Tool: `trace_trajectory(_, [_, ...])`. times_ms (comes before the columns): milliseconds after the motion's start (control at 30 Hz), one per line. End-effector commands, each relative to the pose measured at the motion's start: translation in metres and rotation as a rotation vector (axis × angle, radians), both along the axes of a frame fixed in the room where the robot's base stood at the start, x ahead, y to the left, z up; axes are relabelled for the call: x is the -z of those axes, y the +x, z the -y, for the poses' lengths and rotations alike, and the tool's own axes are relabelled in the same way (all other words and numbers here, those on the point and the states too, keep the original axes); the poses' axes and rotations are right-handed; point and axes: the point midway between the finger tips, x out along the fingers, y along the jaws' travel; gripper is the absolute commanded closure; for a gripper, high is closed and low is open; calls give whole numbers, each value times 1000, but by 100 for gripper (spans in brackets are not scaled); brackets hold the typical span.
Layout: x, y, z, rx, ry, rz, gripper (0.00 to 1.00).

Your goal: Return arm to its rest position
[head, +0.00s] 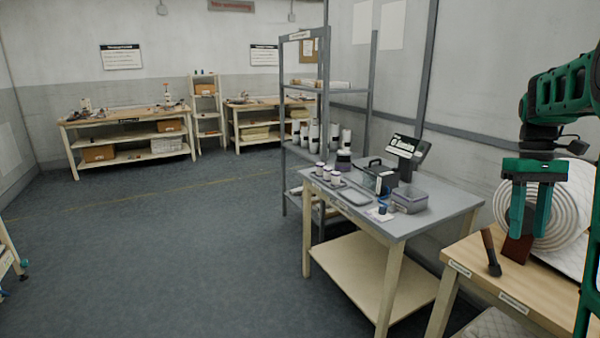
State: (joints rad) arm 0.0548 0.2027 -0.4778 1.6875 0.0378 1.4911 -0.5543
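My arm (568,88), green and black, reaches in from the right edge. My gripper (530,232) points down with its two green fingers apart and a gap between them. I see nothing held in the gap. It hangs in front of a large white wadding roll (570,205) at the right wooden table (480,255). The fingers hide part of the roll. A reddish-brown block (517,250) shows just below the fingertips. I cannot tell whether they touch it.
A dark-handled tool (491,252) stands on the wooden table left of my gripper. A grey-topped table (415,222) with a clear bin (409,199), a tray (349,193) and jars stands to the left. A metal shelf (324,100) is behind it. The floor at left is open.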

Motion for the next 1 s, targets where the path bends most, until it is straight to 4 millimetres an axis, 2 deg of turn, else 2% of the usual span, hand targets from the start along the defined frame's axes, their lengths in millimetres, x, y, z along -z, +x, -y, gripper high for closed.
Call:
trace_trajectory(33, [1,-18,-6,35,4,19,61])
trace_trajectory(267, [18,-89,-38,200,-4,90,61])
trace_trajectory(600, [65,-194,-90,420,-44,181,61])
trace_trajectory(800, [93,-236,-109,507,-74,217,61])
trace_trajectory(1000, [104,-250,-115,537,-86,229,61])
